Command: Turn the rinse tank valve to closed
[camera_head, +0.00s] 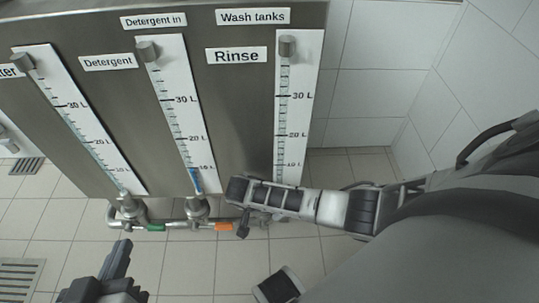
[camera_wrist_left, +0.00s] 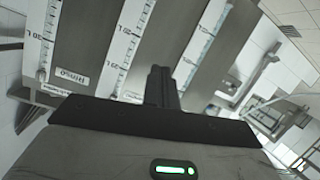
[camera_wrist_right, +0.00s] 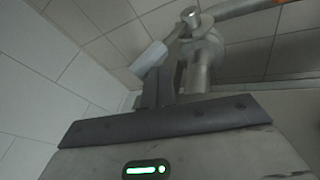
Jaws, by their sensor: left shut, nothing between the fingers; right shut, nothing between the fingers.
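The rinse tank's gauge (camera_head: 298,95) is on the right of the steel panel, beside the Rinse label (camera_head: 236,55). My right arm hides the rinse valve in the head view. In the right wrist view a metal valve body (camera_wrist_right: 202,58) with a pale grey handle (camera_wrist_right: 149,58) shows just beyond my right gripper (camera_wrist_right: 158,75). The handle slants down-left from the valve stem. The gripper is shut and empty, close beside the handle; I cannot tell if they touch. My left gripper (camera_head: 122,250) is shut and empty, left of and below the valves; it also shows in the left wrist view (camera_wrist_left: 160,72).
The steel tank panel (camera_head: 232,110) stands behind. Floor drains (camera_head: 18,275) lie at left. Tiled wall (camera_head: 385,60) is at right.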

